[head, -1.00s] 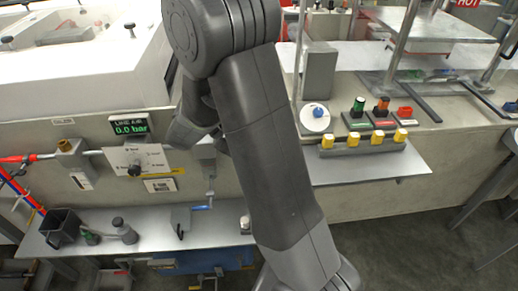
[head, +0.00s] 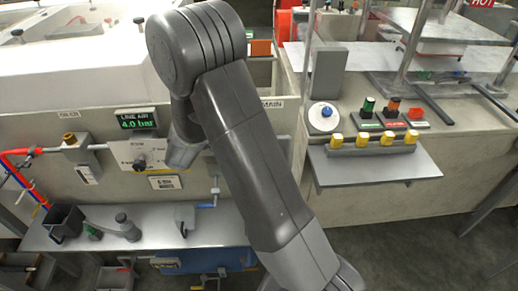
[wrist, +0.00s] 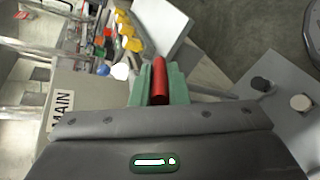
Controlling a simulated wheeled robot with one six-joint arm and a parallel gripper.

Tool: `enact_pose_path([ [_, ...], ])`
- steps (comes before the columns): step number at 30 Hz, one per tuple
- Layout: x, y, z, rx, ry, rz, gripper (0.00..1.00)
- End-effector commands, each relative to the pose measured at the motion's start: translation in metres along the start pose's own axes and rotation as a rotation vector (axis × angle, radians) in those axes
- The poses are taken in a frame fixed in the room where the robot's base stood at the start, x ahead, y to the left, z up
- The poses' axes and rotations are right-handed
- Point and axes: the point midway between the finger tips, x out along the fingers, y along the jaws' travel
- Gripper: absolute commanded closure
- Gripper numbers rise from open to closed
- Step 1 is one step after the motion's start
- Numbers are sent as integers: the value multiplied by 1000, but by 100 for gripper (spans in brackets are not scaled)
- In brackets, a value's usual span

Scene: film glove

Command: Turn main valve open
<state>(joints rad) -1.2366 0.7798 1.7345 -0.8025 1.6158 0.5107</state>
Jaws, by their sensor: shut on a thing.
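In the wrist view a red handle (wrist: 159,82) lies between the pale green fingers of my gripper (wrist: 158,74), which is shut on it. This looks like the main valve's lever, as a MAIN label (wrist: 61,112) is on the panel beside it. In the head view my arm hides the valve and my fingers; only part of the MAIN label (head: 271,104) shows beside the arm. The line air display (head: 137,119) reads 4.0 bar in green.
A knob plate (head: 140,157) sits under the display, left of my wrist. A shelf with several yellow-topped parts (head: 387,141) is at the right. A lower metal shelf (head: 150,218) holds a dark square cup (head: 66,222) and small items.

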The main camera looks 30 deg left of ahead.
Motion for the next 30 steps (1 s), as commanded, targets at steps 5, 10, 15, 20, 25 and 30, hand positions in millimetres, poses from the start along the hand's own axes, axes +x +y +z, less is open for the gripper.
enact_pose_path([
  [5,0,0,0,0,0,-1,100],
  [10,0,0,0,0,0,-1,64],
  [15,0,0,0,0,0,-1,64],
  [20,-2,4,3,1,2,-2,64],
  [25,-11,23,15,3,4,-3,64],
  [30,-24,49,32,5,4,-2,64],
])
